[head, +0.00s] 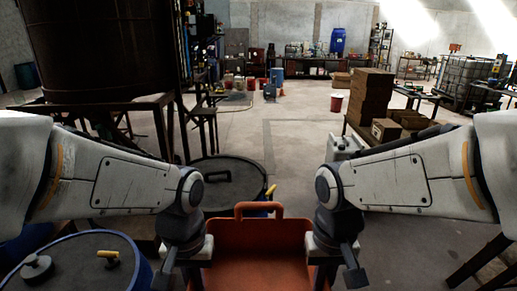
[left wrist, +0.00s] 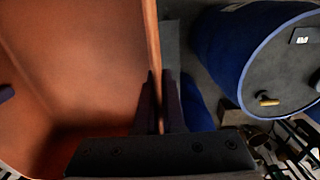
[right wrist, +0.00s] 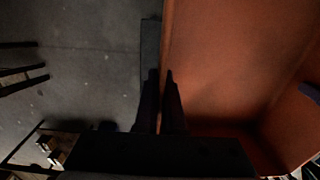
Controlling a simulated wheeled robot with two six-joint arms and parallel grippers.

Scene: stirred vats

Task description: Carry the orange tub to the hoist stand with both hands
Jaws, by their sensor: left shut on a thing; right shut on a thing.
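The orange tub (head: 262,262) is low in the middle of the head view, between my two arms, with a loop handle on its far rim. It looks empty inside. My left gripper (left wrist: 160,75) is shut on the tub's left wall, which fills the left of the left wrist view (left wrist: 85,60). My right gripper (right wrist: 161,75) is shut on the tub's right wall, and the tub also shows in the right wrist view (right wrist: 225,70). What lies under the tub is hidden. I cannot tell which thing is the hoist stand.
A blue drum (head: 75,265) stands close on the left, and a dark round lid (head: 230,185) is just beyond the tub. A large dark vat (head: 100,50) on a frame is at the left. Stacked brown boxes (head: 370,97) are at the right. The middle floor (head: 290,125) beyond is open.

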